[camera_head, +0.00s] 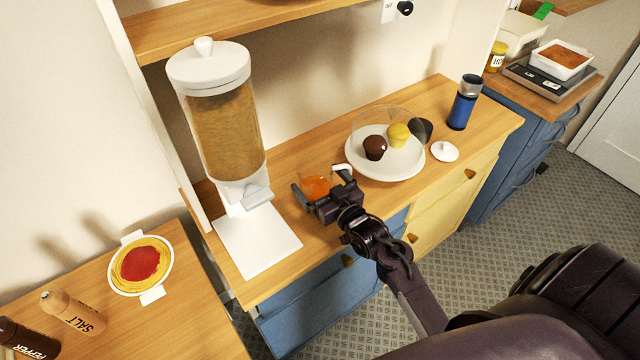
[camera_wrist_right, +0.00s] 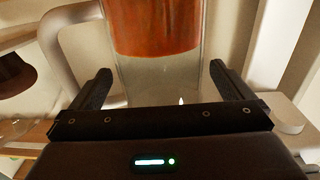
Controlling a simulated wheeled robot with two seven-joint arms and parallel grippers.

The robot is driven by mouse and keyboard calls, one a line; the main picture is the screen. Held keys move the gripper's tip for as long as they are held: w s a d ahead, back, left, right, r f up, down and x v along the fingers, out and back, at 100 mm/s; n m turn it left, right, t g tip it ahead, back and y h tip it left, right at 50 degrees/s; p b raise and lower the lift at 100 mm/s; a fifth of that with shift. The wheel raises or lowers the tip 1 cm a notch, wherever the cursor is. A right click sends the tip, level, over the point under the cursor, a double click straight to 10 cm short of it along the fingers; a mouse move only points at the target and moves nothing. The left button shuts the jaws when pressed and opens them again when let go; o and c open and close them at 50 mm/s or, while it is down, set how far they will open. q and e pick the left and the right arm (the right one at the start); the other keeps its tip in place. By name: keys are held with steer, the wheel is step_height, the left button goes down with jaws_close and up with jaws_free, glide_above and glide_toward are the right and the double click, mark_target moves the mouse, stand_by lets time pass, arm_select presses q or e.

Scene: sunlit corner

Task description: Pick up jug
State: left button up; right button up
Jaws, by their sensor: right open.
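The jug (camera_head: 316,186) stands on the wooden counter between the cereal dispenser and the white plate. It is clear, with orange-red contents and a white handle on its right side. My right gripper (camera_head: 321,192) is open, its fingers on either side of the jug and partly hiding it. In the right wrist view the jug (camera_wrist_right: 155,75) fills the space ahead, between the two open fingers (camera_wrist_right: 162,92), with its handle on the left. Whether the fingers touch it cannot be told. My left gripper is not in view.
The cereal dispenser (camera_head: 226,120) stands left of the jug on a white base. A plate (camera_head: 385,165) with muffins under a clear dome is to the right, near a white lid (camera_head: 444,151) and a blue grinder (camera_head: 465,102). A pasta plate (camera_head: 141,265) is at lower left.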

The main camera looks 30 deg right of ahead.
steer(key=shift+w+a+f, duration=0.1)
steer(key=shift+w, duration=0.6)
steer(key=c, duration=1.4)
steer(key=shift+c, duration=0.4)
steer(key=shift+r, duration=0.35)
